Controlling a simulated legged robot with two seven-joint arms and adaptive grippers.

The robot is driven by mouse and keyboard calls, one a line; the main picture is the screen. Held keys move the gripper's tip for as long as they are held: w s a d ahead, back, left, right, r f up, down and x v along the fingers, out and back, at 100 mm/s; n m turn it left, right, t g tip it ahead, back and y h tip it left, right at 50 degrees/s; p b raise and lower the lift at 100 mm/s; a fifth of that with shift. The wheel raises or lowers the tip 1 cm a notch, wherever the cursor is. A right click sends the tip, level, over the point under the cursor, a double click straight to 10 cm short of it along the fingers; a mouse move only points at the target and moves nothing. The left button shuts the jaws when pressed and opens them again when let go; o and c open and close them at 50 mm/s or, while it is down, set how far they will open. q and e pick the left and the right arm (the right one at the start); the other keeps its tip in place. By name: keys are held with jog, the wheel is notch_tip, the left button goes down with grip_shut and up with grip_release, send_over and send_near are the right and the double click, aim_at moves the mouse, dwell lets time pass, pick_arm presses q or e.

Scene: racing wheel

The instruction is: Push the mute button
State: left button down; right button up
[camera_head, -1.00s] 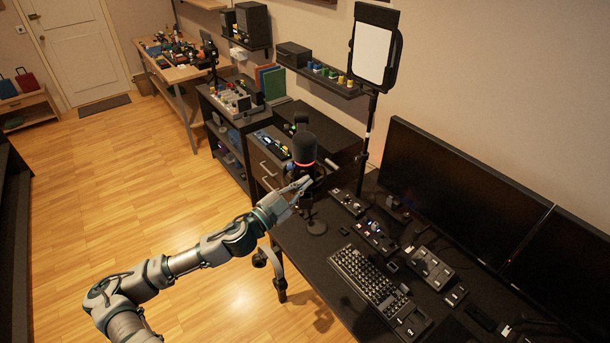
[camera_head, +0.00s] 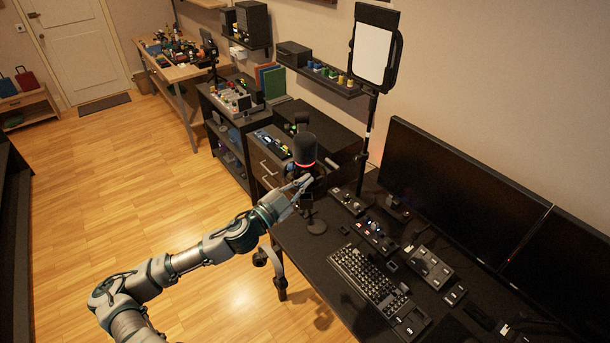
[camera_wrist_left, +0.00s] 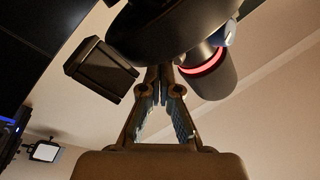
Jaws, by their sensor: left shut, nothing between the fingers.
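The black microphone (camera_head: 304,149) with a glowing red ring stands on a round base on the dark desk in the head view. My left gripper (camera_head: 305,181) is shut and empty at the microphone's lower body, just under the red ring. In the left wrist view the shut fingertips (camera_wrist_left: 160,72) reach up to a dark rounded part, with the microphone's red ring (camera_wrist_left: 203,63) to the right. I cannot tell whether the fingertips touch it. The mute button itself cannot be made out. My right gripper is not in view.
A keyboard (camera_head: 368,283) and several small control boxes (camera_head: 428,267) cover the desk right of the microphone. Large monitors (camera_head: 461,192) stand behind them. A light panel (camera_head: 374,52) on a pole rises behind the microphone. Open wooden floor lies to the left.

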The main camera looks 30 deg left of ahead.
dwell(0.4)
pick_arm(q)
jog(key=shift+s+d, duration=0.15)
jog(key=shift+s, duration=0.25)
jog(key=shift+s+d+f+b, duration=0.1)
jog(key=shift+s+d, duration=0.45)
jog(key=shift+s, duration=0.3)
jog(key=shift+s+d+f+b, duration=0.1)
jog(key=shift+s+d, duration=0.4)
jog(key=shift+s, duration=0.4)
jog(key=shift+s+d+b, duration=0.1)
jog(key=shift+s+d, duration=0.45)
jog(key=shift+s, duration=0.3)
